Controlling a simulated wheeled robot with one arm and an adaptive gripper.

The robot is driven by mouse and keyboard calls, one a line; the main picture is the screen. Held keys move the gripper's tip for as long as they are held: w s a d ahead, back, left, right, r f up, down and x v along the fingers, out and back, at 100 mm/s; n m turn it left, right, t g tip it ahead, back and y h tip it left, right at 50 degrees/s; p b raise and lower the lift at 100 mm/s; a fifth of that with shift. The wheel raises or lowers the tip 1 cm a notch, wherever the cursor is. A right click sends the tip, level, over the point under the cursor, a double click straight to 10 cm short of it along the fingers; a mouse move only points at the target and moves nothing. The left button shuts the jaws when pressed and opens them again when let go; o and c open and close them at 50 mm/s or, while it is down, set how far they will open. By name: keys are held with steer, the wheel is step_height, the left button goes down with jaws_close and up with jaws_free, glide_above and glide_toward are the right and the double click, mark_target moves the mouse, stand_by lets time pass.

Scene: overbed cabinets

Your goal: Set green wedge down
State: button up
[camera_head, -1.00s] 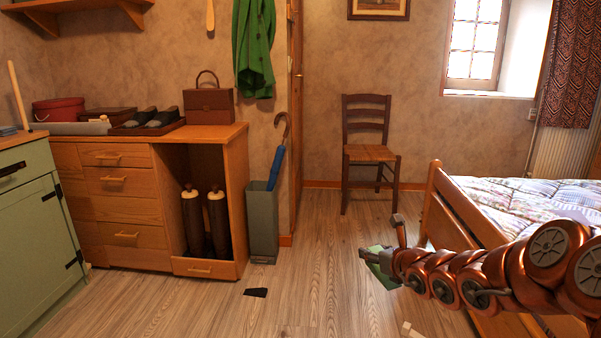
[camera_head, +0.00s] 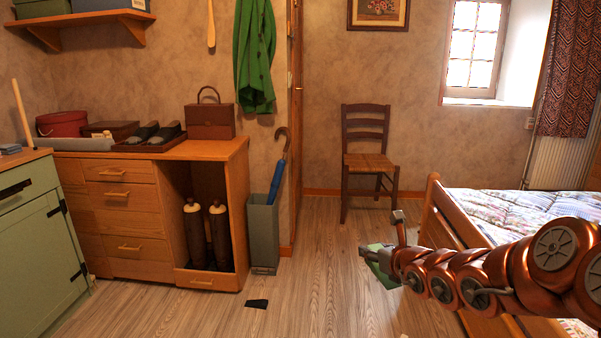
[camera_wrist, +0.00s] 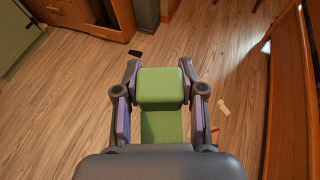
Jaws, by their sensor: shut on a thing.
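The green wedge (camera_wrist: 160,88) is between the two fingers of my gripper (camera_wrist: 160,100) in the wrist view. My gripper is shut on it, one finger against each side. In the head view the green wedge (camera_head: 379,262) shows partly behind my gripper (camera_head: 372,252), at the end of my arm to the left of the bed. It is held above the wooden floor. How high it is I cannot tell.
A wooden bed (camera_head: 447,215) stands at right, a brown chair (camera_head: 368,160) at the back. A dresser (camera_head: 128,200) and an umbrella stand (camera_head: 263,235) are at left. A dark flat piece (camera_head: 257,304) lies on the floor. A small pale block (camera_wrist: 224,107) lies right of my gripper. The middle floor is otherwise clear.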

step_height(320, 180, up, 30)
steer(key=p, duration=2.8)
steer(key=shift+p, duration=0.4)
steer(key=shift+r, duration=0.1)
